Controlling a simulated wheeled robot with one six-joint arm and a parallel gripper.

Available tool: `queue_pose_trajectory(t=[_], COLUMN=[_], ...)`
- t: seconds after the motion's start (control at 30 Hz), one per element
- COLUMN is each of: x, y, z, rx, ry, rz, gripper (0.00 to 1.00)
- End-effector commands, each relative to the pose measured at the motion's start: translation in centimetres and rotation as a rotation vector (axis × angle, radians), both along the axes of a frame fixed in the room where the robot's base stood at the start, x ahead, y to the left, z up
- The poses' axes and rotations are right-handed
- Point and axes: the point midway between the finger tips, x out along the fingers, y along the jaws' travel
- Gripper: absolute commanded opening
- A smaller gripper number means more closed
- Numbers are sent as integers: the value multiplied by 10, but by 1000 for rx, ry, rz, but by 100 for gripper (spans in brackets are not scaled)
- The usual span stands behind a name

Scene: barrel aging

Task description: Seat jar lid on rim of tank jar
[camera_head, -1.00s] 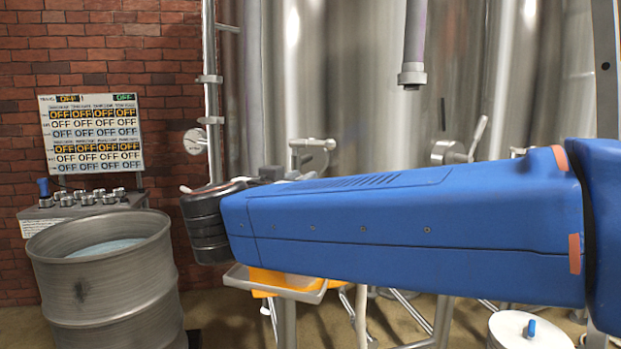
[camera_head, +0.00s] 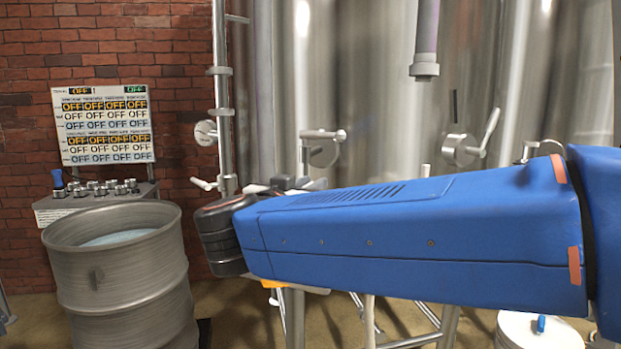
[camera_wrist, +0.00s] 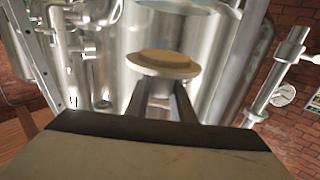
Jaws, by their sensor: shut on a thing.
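In the wrist view my gripper (camera_wrist: 160,92) is shut on a round, pale lid (camera_wrist: 141,67) with a raised tan disc in its middle. I take this to be the jar lid. It is held in front of the fingertips, close to the camera. Another pale round shape (camera_wrist: 178,4) is cut off by the top edge; I cannot tell whether it is the tank jar. In the head view the gripper and lid are hidden behind my blue arm. I cannot clearly make out the jar rim in either view.
Tall steel tanks (camera_head: 380,100) with valves and pipes stand behind my arm. An open metal barrel (camera_head: 120,270) with bluish contents is at left, near a control board (camera_head: 103,125). A white container (camera_head: 515,330) with a blue knob is at lower right.

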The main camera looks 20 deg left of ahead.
Motion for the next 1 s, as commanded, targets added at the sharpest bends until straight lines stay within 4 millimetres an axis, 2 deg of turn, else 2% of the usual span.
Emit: queue_pose_trajectory(t=[0.23, 1.0], x=[0, 0], y=[0, 0], z=[-8, -9], rx=[0, 0], ry=[-1, -1], rz=[0, 0], gripper=[0, 0])
